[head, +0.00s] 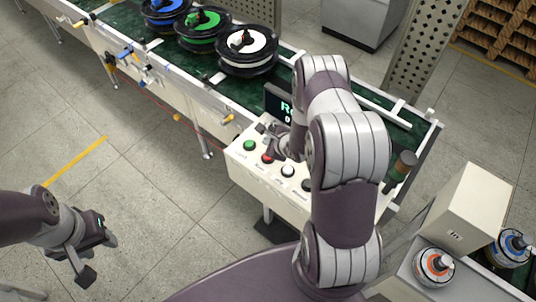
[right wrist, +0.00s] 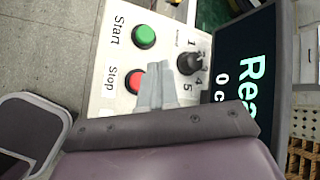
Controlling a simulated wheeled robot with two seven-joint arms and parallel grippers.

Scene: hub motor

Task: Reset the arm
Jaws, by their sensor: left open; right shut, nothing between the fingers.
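My right gripper (head: 270,142) is over the cream control panel (head: 243,172), near the red Stop button (head: 267,158) and the green Start button (head: 249,146). In the right wrist view its closed fingers (right wrist: 155,88) lie beside the red button (right wrist: 137,80), with the green button (right wrist: 144,36) and a black numbered knob (right wrist: 190,63) close by. I cannot tell whether the fingers touch the panel. My left gripper (head: 84,262) hangs open and empty over the floor at the lower left.
A dark screen (head: 279,103) stands behind the panel. The green conveyor (head: 205,62) carries several spools, including a white one (head: 248,44). A cream box (head: 468,215) and two motor-like parts (head: 434,266) are at the lower right. The floor (head: 150,190) left of the panel is clear.

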